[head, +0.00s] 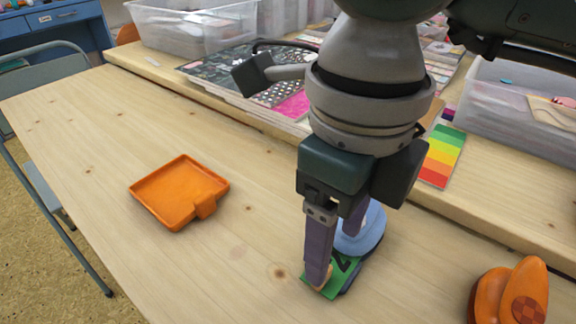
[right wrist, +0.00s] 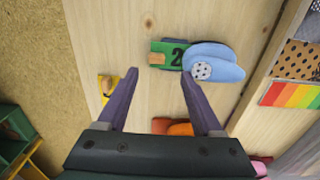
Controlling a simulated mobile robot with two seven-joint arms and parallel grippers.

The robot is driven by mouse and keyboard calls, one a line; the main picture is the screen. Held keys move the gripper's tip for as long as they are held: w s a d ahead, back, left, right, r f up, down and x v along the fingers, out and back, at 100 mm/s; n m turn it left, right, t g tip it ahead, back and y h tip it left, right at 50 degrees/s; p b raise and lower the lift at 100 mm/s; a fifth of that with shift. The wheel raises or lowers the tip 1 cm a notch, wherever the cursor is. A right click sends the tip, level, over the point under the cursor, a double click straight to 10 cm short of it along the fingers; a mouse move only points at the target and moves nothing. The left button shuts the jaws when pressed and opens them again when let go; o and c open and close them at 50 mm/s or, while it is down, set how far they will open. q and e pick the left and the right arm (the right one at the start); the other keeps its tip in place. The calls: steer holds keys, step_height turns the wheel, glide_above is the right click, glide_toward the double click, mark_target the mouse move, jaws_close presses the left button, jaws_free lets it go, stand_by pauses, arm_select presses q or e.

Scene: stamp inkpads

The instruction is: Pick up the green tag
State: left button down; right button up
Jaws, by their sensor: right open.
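The green tag (head: 343,268) lies on the wooden table, partly hidden behind my right gripper (head: 338,258) in the head view. In the right wrist view the green tag (right wrist: 174,46) shows a dark 2 and a small wooden piece (right wrist: 157,58) at its left end. A light blue stamp-like object (right wrist: 225,68) overlaps its right end in that view; in the head view the blue object (head: 368,232) is partly hidden. My right gripper (right wrist: 160,74) is open, with nothing visible between its fingers. The tag lies beyond its fingertips in the wrist view. My left gripper is not visible.
An orange tray (head: 170,192) is left of the gripper. An orange stamp (head: 488,296) stands at the lower right. A rainbow card (head: 441,156) and clear bins (head: 195,25) are on the raised back board.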

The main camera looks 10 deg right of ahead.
mark_target(335, 259)
steer(key=f, duration=0.3)
steer(key=f+b, duration=0.1)
steer(key=f, duration=0.1)
steer(key=shift+s+a, duration=0.15)
steer(key=shift+a, duration=0.1)
jaws_close()
stand_by(0.4)
